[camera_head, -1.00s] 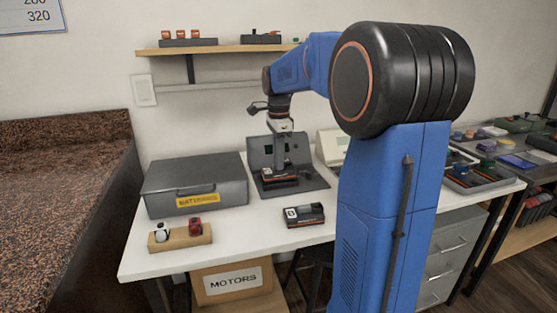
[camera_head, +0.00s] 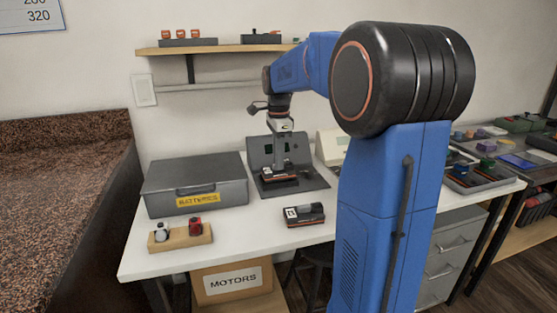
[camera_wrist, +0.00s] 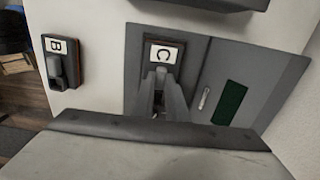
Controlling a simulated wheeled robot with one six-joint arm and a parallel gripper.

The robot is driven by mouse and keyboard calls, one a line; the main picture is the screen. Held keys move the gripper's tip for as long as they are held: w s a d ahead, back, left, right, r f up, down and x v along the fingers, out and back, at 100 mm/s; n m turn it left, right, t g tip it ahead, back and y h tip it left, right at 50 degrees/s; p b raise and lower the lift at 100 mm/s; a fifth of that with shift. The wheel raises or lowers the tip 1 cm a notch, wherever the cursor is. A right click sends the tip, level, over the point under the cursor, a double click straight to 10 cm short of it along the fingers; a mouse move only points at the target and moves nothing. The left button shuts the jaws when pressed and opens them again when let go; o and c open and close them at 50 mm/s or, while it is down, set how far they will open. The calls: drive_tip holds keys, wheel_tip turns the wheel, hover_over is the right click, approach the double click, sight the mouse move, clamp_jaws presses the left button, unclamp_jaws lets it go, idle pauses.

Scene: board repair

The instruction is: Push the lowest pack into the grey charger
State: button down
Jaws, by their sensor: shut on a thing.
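The grey charger (camera_head: 316,182) stands on the white table against the wall, with a flat base and an upright back panel; its grey surface and dark green screen also show in the wrist view (camera_wrist: 200,75). A black and orange pack (camera_head: 270,179) is on the charger's base, and the wrist view shows its white C label (camera_wrist: 163,54). My gripper (camera_head: 283,166) points down and is shut on this pack; its fingers (camera_wrist: 160,78) cover part of it. A second black and orange pack (camera_head: 304,218), labelled B (camera_wrist: 56,46), lies on the table in front of the charger.
A grey case labelled batteries (camera_head: 195,180) stands left of the charger. A wooden block (camera_head: 180,240) holding two small items is in front of it. A wall shelf (camera_head: 215,49) hangs above. White table is clear between case and pack B.

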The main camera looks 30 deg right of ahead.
drive_tip(key=shift+f, duration=1)
idle(1.8)
drive_tip(key=c, duration=1.4)
unclamp_jaws()
drive_tip(key=shift+r, duration=1.65)
drive_tip(key=shift+r, duration=2.9)
